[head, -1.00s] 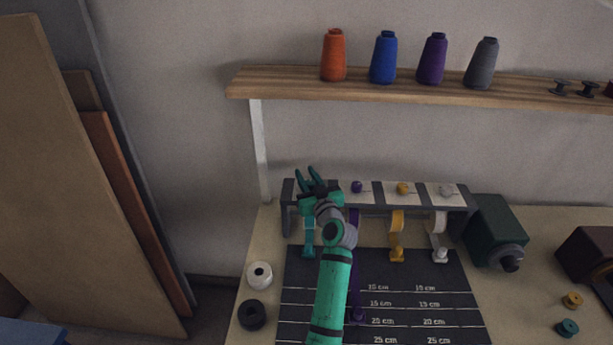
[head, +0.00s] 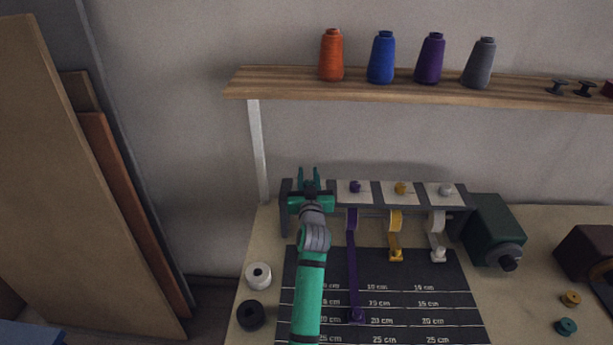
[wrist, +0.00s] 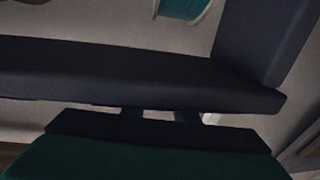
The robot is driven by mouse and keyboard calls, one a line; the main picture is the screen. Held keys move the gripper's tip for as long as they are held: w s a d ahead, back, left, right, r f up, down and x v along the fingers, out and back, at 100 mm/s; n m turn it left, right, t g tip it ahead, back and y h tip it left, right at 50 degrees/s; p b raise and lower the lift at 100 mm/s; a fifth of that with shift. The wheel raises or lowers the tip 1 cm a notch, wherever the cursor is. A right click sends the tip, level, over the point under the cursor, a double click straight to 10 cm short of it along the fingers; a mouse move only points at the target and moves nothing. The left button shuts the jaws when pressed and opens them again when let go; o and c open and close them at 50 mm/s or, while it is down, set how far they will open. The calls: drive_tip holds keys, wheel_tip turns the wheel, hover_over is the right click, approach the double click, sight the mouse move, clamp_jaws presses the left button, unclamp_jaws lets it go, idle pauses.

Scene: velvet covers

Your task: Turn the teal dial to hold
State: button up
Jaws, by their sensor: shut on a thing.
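My gripper (head: 309,178) is at the leftmost station of the dial rack (head: 422,196), where the teal dial belongs. Its two teal fingers point away from me and stand close together, shut on the dial. The dial itself is hidden by the gripper, so its pointing direction and any hold mark cannot be read. In the wrist view, the dark rack frame (wrist: 130,72) crosses the picture and part of a teal ribbon roll (wrist: 185,8) shows at the top. My arm covers the teal ribbon in the head view.
Purple (head: 355,187), yellow (head: 401,188) and white (head: 446,190) dials stand to the right on the same rack, with ribbons below. A shelf (head: 410,88) with thread cones is above. A dark green machine (head: 494,229) is right of the rack.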

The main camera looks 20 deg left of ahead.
sight(313, 181)
drive_tip(key=shift+w+d+r+m+t+h, duration=0.15)
drive_tip(key=shift+d+m+h, duration=0.1)
drive_tip(key=shift+m+h, duration=0.95)
drive_tip(key=shift+s+d+f+m+t+h, duration=0.2)
drive_tip(key=shift+m+h, duration=0.45)
drive_tip(key=shift+h, duration=1)
drive_tip(key=shift+w+d+r+m+t+h, duration=0.25)
drive_tip(key=shift+m+h, duration=0.7)
drive_tip(key=shift+h, duration=0.5)
drive_tip(key=shift+s+d+f+m+g+h, duration=0.1)
drive_tip(key=shift+d+m+g+h, duration=0.25)
drive_tip(key=shift+m+h, duration=0.55)
drive_tip(key=shift+s+d+r+m+g+h, duration=0.15)
drive_tip(key=shift+m+g+h, duration=0.3)
drive_tip(key=shift+h, duration=0.7)
drive_tip(key=shift+d+f+m+g+h, duration=0.15)
drive_tip(key=shift+d+m+g+h, duration=0.2)
drive_tip(key=shift+m+h, duration=0.55)
drive_tip(key=shift+h, duration=0.45)
drive_tip(key=o, duration=1.1)
drive_tip(key=shift+f, duration=0.1)
drive_tip(key=shift+c, duration=0.2)
drive_tip(key=shift+d, duration=0.1)
drive_tip(key=v, duration=1.1)
